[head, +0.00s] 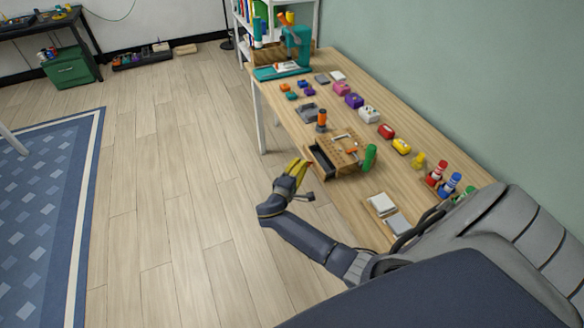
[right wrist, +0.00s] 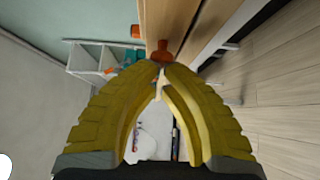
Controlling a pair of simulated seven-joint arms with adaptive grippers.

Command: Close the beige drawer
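The beige drawer (head: 323,160) belongs to a small wooden box (head: 344,150) on the workbench. It stands pulled out toward the left, with its dark inside showing. My right gripper (head: 297,167) has yellow fingers and hangs off the bench's left edge, just left of the drawer's front and apart from it in the head view. In the right wrist view its fingertips (right wrist: 161,66) come close together with nothing clearly held between them. An orange thing shows just beyond the tips there; I cannot tell what it is. My left gripper is not in view.
The workbench (head: 290,110) carries a green bottle (head: 369,157), an orange-and-dark bottle (head: 321,121), a teal machine (head: 297,45), small colored boxes and light trays (head: 382,203). The floor (head: 180,160) left of the bench is clear. A wall runs along the right.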

